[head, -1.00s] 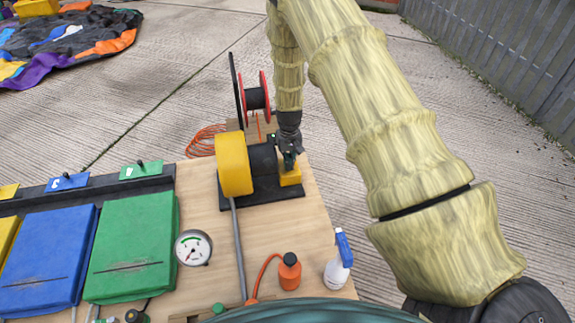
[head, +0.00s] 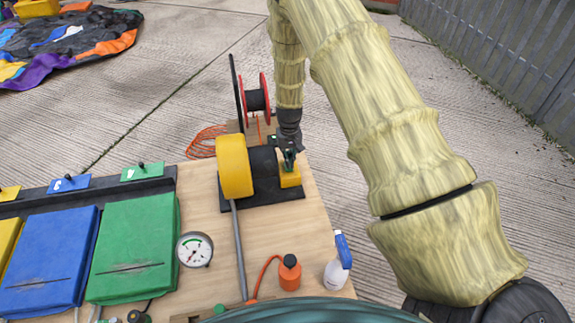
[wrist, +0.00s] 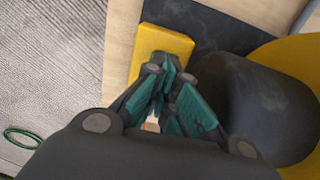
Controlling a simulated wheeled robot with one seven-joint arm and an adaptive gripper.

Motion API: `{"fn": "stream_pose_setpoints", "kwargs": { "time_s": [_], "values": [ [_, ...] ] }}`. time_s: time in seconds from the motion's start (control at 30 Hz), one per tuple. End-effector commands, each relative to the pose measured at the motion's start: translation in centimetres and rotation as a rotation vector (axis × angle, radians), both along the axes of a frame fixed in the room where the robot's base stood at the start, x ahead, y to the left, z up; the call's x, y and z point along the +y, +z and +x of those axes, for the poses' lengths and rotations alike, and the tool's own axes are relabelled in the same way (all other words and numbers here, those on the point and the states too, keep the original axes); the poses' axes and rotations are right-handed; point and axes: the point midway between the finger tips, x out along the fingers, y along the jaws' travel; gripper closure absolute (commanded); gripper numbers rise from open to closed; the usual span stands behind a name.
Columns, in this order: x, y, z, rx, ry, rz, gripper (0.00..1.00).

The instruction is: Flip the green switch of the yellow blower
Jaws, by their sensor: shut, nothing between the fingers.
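The yellow blower (head: 234,167) stands on a black base plate on the wooden table, with a dark motor body on its right side. A small yellow box (head: 290,178) sits at the right end of the motor; it also shows in the wrist view (wrist: 178,43). My gripper (head: 288,160) is shut and empty, with its green fingers pointing down at the yellow box. In the wrist view the fingertips (wrist: 163,66) overlap the box's near edge; I cannot tell whether they touch it. The green switch cannot be made out and may be hidden behind the fingers.
A cable reel (head: 256,100) stands behind the blower. Green (head: 132,245) and blue (head: 48,262) pads lie to the left. Concrete ground is open to the right.

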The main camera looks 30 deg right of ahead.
Motion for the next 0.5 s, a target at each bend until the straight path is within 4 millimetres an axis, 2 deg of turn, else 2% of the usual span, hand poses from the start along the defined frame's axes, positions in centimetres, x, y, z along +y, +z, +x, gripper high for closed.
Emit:
{"fn": "stream_pose_setpoints", "kwargs": {
  "time_s": [0.5],
  "values": [
    [0.0,3.3,0.0,0.001,0.001,0.000,1.00]
  ]
}}
